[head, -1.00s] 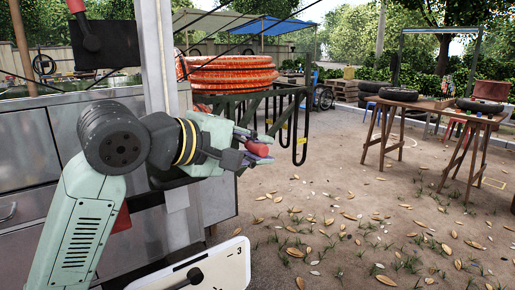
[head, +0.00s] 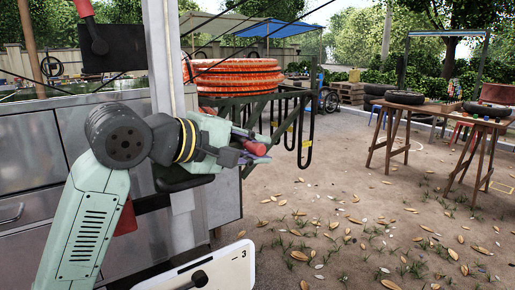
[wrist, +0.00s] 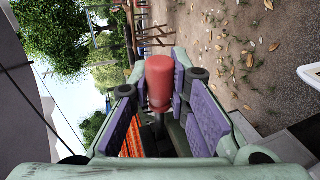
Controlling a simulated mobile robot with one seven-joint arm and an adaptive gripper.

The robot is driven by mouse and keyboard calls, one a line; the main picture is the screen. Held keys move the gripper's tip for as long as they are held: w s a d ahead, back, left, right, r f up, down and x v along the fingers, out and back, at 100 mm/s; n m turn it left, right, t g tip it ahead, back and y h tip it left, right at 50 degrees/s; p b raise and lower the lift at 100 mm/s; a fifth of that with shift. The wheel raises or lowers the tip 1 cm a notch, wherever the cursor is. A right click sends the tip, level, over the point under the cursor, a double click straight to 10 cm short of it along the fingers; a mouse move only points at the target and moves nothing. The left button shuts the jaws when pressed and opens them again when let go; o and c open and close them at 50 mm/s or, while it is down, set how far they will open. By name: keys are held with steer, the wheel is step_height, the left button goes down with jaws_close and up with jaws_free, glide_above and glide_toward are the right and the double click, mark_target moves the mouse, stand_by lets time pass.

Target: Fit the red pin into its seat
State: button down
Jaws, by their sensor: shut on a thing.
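The red pin (wrist: 159,82) is between the purple pads of my gripper (wrist: 158,104) in the wrist view, its rounded red end pointing away from the palm. A dark, thinner part of it runs back between the pads. I cannot make out the pin's seat in either view.
A steel cabinet (head: 40,150) stands at the left, with orange coiled hose (head: 250,77) on a dark rack beyond. A white panel marked 3 (head: 225,270) is at the bottom. Wooden trestle tables (head: 405,98) stand at the right. Leaf-strewn open ground lies between.

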steer(key=shift+w+a, duration=0.75)
steer(key=shift+w, duration=0.3)
steer(key=c, duration=1.4)
jaws_free()
steer(key=shift+c, duration=0.2)
steer(key=v, duration=1.2)
